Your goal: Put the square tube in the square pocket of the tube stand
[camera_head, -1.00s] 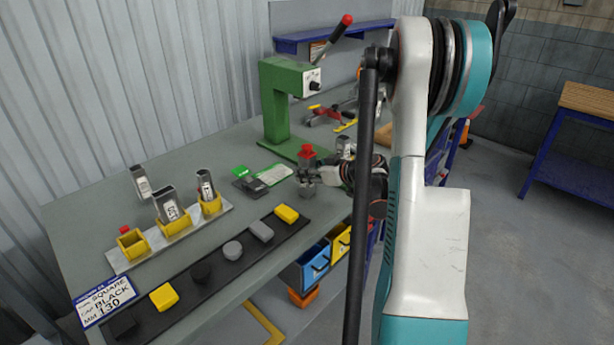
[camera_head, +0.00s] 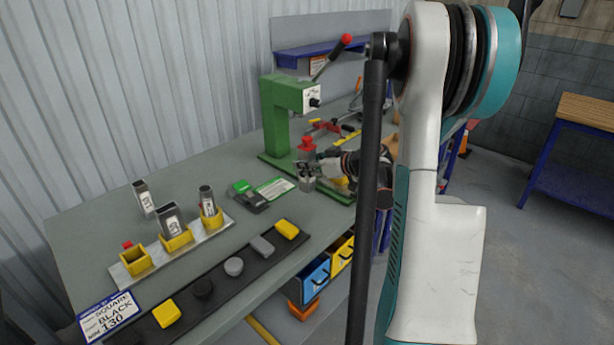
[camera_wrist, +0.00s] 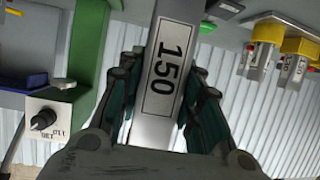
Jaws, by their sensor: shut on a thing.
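My gripper (camera_wrist: 165,95) is shut on a grey metal tube (camera_wrist: 172,40) marked 150, seen between its fingers in the wrist view. In the head view my gripper (camera_head: 318,170) is beside the green press, and its grip is too small to make out there. The tube stand (camera_head: 127,281) is a pale strip with three yellow pockets at the left. The left, square-looking pocket (camera_head: 136,263) is empty. The middle pocket (camera_head: 177,243) and right pocket (camera_head: 211,221) hold labelled tubes. Another tube (camera_head: 144,197) stands behind the strip. The held tube's far end is out of view.
The green press (camera_head: 275,120) stands at the back. A black strip (camera_head: 218,283) with several caps lies along the front edge. A sign (camera_head: 110,318) reads SQUARE, BLACK, 130. A green-and-white card (camera_head: 274,188) and dark blocks lie between press and stand. Blue and yellow bins hang below the edge.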

